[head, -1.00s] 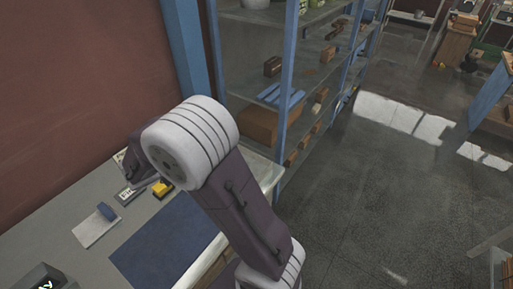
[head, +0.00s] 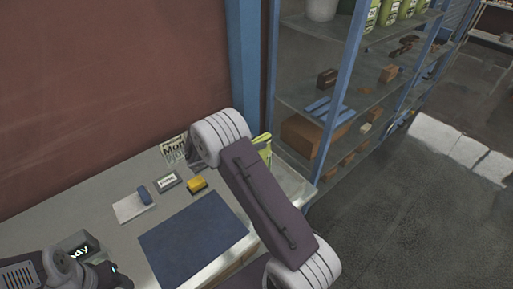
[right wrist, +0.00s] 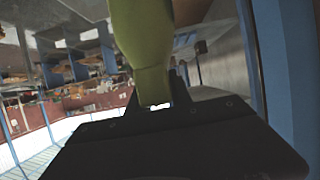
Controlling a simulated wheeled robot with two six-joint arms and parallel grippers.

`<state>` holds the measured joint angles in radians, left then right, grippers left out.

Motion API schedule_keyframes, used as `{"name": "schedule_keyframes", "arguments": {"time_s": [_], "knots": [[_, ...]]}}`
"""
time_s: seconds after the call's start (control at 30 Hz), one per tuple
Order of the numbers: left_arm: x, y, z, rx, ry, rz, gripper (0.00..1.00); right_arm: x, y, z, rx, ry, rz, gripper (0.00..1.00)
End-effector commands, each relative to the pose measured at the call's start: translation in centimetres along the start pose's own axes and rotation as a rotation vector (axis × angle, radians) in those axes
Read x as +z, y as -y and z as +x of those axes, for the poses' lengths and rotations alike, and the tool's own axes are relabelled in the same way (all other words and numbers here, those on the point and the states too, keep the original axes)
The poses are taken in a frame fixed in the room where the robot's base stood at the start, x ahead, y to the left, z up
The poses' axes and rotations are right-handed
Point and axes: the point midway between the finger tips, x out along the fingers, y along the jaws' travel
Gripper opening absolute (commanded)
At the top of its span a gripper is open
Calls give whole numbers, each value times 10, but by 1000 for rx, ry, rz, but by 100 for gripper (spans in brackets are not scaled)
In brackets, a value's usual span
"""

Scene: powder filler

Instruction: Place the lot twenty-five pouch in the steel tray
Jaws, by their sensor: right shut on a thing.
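My right gripper (right wrist: 160,98) is shut on a green pouch (right wrist: 150,38), which fills the top middle of the right wrist view. In the head view my right arm crosses the bench, and its joint hides the right gripper. A yellow-green pouch-like piece (head: 264,147) shows just behind that arm; I cannot tell if it is the held pouch. No lot number is readable. I cannot make out the steel tray. The dark end of my left arm (head: 85,273) is at the lower left; its fingers are not clear.
The bench (head: 110,225) carries a blue mat (head: 193,237), a yellow block (head: 196,184), a small labelled box (head: 167,182), a white sheet (head: 130,208) and a lit display (head: 77,247). Blue-framed shelves (head: 345,85) stand behind its far end. Open floor (head: 410,220) is at the right.

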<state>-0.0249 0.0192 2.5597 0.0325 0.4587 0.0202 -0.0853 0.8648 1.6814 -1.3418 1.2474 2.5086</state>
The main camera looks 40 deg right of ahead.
Motion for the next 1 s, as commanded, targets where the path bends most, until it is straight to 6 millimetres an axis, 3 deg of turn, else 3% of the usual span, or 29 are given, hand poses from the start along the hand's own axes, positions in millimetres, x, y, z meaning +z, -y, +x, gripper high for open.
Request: {"name": "schedule_keyframes", "arguments": {"time_s": [0.13,0.4,0.83,0.87,0.9,0.93,1.0], "knots": [[0,0,-5,0,1,0,58,4,1,2,1,-1,-2,0],[-2,0,-20,0,0,0,58,37,1,16,0,-1,-1,0],[-1,0,-10,0,0,0,58,42,1,18,-1,-1,2,0],[-1,0,-11,0,0,0,58,41,1,17,0,0,1,31],[-1,0,-12,0,0,0,58,41,1,17,0,0,1,42],[-1,0,-12,0,0,0,58,41,1,17,0,0,1,47],[-1,0,-12,0,0,0,58,41,1,17,0,0,1,47]]}}
